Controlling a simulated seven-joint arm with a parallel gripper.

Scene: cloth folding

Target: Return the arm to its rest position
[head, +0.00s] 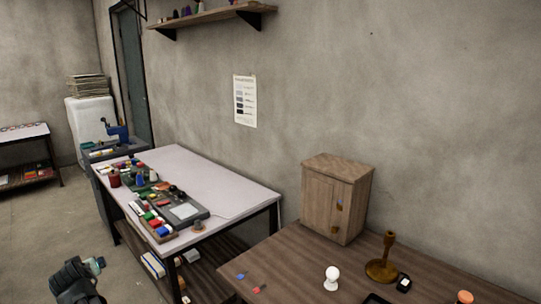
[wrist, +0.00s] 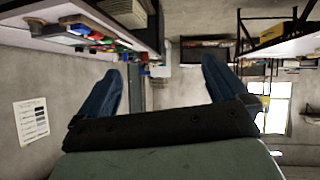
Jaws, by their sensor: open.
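In the wrist view my gripper (wrist: 162,66) has its two dark blue fingers spread wide, with nothing between them. Beyond the fingers there is only open room, seen turned over, with the wall and furniture at a distance. In the head view a dark part of my arm shows at the bottom left edge; the fingers are not clear there. No cloth can be made out in either view.
A white-topped table (head: 232,187) holds paints and several small items. A brown wooden table (head: 290,262) at the front right bears a small cabinet (head: 337,197), a white knob-like object (head: 331,278) and a wooden stand (head: 383,262). Floor shows at left.

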